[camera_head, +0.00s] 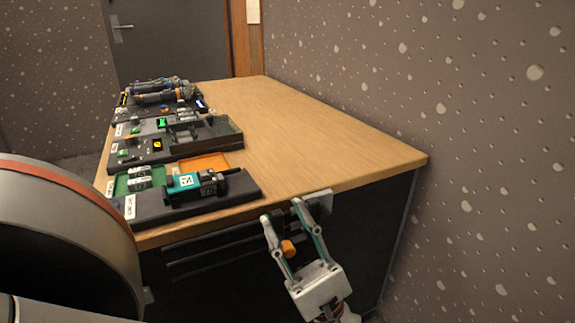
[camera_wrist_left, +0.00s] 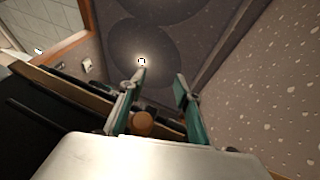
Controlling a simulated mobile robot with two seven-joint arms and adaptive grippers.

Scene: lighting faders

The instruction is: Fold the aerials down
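A teal and black device (camera_head: 207,181) with a white label lies on a dark base near the table's front left corner. No aerial can be made out with certainty on it or on the units behind. My left gripper (camera_head: 281,211) is just off the table's front edge, right of the device, with its fingers spread. The left wrist view also shows the gripper open (camera_wrist_left: 161,78), with nothing between the fingertips. A small orange knob (camera_head: 288,248) shows between its fingers lower down; I cannot tell what it belongs to. My right gripper is not in view.
Dark panels with lit displays (camera_head: 155,145) and a bundle of cylinders (camera_head: 160,91) line the table's left side. The wooden tabletop (camera_head: 290,135) is clear on the right, beside a speckled wall (camera_head: 460,130).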

